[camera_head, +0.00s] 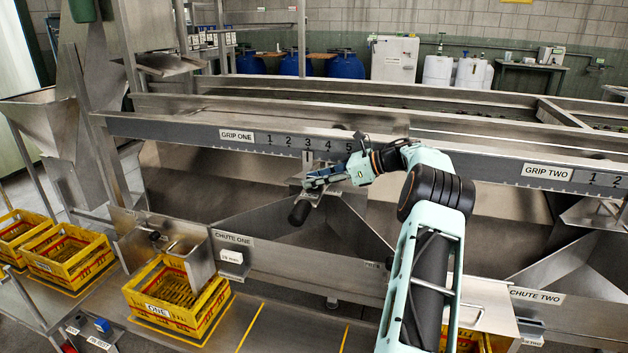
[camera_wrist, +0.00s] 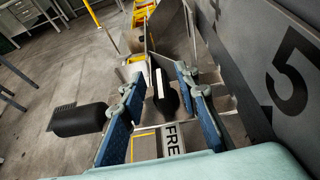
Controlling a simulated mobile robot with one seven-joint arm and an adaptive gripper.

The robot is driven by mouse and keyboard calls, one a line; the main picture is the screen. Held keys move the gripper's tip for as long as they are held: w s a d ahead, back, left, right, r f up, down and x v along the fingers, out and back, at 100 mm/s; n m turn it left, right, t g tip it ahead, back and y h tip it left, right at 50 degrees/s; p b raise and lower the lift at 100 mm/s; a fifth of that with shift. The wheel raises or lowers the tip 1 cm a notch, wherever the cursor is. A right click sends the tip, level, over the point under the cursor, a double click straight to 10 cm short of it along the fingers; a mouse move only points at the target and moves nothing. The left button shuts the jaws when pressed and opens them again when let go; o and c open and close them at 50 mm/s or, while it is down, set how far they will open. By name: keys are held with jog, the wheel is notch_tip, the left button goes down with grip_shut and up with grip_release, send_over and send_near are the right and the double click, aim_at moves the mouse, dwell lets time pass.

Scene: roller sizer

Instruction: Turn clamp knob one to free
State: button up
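In the wrist view, a black knob (camera_wrist: 171,100) with a white stripe sits between the two blue finger pads of my gripper (camera_wrist: 160,88). The pads stand apart on either side of it, with gaps showing, so my gripper is open. A white label (camera_wrist: 173,139) reading "FRE", its end hidden by a finger, lies below the knob. In the head view, my gripper (camera_head: 322,180) is just below the rail marked GRIP ONE (camera_head: 237,135), near numbers 3 to 5. The knob cannot be made out there.
A black cylindrical handle (camera_head: 299,212) hangs just below my gripper; it also shows left of the fingers in the wrist view (camera_wrist: 80,120). Chute one (camera_head: 232,239) lies below left. A yellow crate marked ONE (camera_head: 158,309) stands beneath. The rail runs close beside my gripper.

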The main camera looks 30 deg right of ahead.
jog(key=v, duration=1.2)
jog(key=shift+a, duration=0.1)
